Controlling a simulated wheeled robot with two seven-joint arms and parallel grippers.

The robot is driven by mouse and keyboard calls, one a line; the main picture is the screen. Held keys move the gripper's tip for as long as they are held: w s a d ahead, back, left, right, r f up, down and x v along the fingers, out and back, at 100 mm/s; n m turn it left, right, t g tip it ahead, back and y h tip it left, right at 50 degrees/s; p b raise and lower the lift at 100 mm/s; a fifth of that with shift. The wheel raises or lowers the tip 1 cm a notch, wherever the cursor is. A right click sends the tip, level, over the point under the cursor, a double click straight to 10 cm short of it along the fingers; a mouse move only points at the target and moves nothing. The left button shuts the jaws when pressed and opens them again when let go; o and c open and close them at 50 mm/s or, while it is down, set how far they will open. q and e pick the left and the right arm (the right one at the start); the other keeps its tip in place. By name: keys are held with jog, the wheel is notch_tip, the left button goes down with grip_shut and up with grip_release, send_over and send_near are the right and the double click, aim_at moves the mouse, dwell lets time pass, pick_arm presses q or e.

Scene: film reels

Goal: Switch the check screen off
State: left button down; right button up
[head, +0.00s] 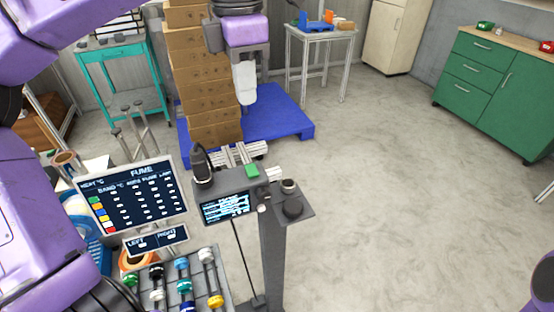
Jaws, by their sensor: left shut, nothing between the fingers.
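The check screen (227,207) is a small dark panel on the front of a grey stand, lit with pale blue text lines. My right gripper is out of view.
A "FUME" chart board (135,195) and a LEFT/RIGHT sign (155,240) stand left of the screen. Below is a rack of coloured-ended rods (180,285). Stacked cardboard boxes (205,90) stand on a blue pallet (285,122) behind. The floor at right is clear.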

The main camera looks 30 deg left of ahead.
pick_arm(q)
jog(key=shift+s, duration=0.3)
send_near(251, 166)
jog(key=f, duration=0.7)
jog(key=shift+w+a, duration=0.1)
jog(key=shift+w, duration=0.1)
jog(key=shift+r, duration=0.1)
